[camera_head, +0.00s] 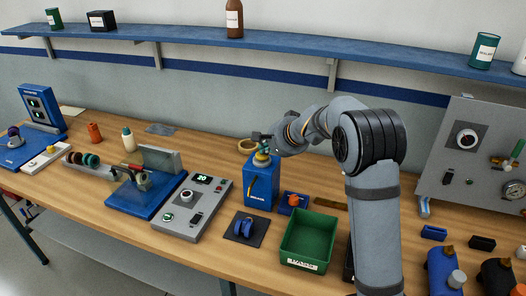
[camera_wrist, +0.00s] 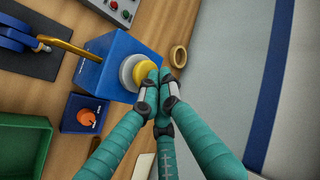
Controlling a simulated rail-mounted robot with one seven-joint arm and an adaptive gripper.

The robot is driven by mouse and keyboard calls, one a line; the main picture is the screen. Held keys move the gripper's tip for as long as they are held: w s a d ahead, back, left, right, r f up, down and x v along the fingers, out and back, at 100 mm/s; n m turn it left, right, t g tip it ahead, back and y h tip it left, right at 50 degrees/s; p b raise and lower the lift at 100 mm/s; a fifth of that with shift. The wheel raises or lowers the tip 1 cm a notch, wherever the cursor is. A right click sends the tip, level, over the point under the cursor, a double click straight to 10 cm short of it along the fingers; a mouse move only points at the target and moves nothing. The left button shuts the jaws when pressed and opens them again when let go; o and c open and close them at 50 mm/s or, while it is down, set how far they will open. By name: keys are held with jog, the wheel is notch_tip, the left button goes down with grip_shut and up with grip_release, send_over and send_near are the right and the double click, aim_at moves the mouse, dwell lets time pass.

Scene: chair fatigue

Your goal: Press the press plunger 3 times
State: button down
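The press is a blue box (camera_head: 261,192) near the middle of the bench, with a yellow plunger (camera_head: 262,159) on top. In the wrist view the blue box (camera_wrist: 104,62) carries a grey collar (camera_wrist: 130,74) and the yellow plunger cap (camera_wrist: 145,73). A brass lever (camera_wrist: 70,48) sticks out of the box's side. My gripper (camera_head: 262,141) is at the plunger's top from above. In the wrist view its teal fingers (camera_wrist: 158,80) are drawn together with nothing visible between them. The fingertips overlap the cap's edge; I cannot tell whether they touch it.
A green bin (camera_head: 309,238) and a small blue block with an orange knob (camera_head: 292,199) stand right of the press. A grey control box (camera_head: 193,206) with a lit display is at left. A tan ring (camera_head: 247,146) lies behind. A blue shelf (camera_head: 290,45) runs above.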

aim_at(265, 155)
jog(key=shift+s+d+f, duration=0.1)
jog(key=shift+s+f, duration=0.15)
jog(key=shift+f, duration=0.35)
jog(key=shift+s+f, duration=0.2)
jog(key=shift+f, duration=0.35)
jog(key=r+p, duration=0.3)
jog(key=shift+w+r+g, duration=0.1)
jog(key=shift+w+g, duration=0.2)
jog(key=shift+w, duration=0.1)
jog(key=shift+r+p, duration=1.1)
jog(key=shift+r, duration=0.25)
jog(key=shift+w, duration=0.1)
jog(key=shift+w, duration=0.1)
